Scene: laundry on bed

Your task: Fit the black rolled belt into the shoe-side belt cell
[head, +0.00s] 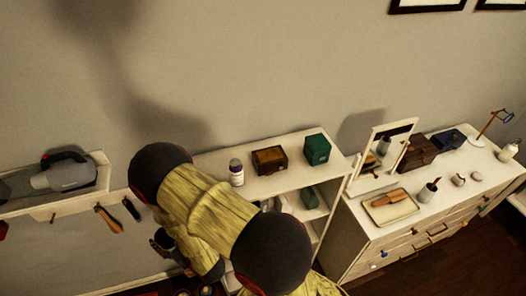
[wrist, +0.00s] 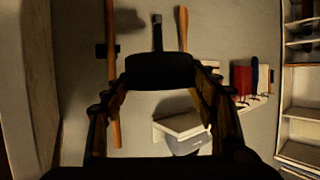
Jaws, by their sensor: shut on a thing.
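In the wrist view my gripper (wrist: 160,78) is shut on a black rounded thing, which I take to be the black rolled belt (wrist: 160,68). It sits across the fingertips, held clear of the surfaces that show. In the head view my arm covers much of the middle, and I cannot make out the belt there. I cannot identify the shoe-side belt cell in either view.
A white shelf unit (head: 329,180) carries a white bottle (head: 237,172), a wooden box (head: 269,160) and a green box (head: 317,149). A dresser (head: 352,236) with a mirror stands right. A wall shelf (head: 98,188) holds a grey appliance (head: 65,175); handled tools hang below.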

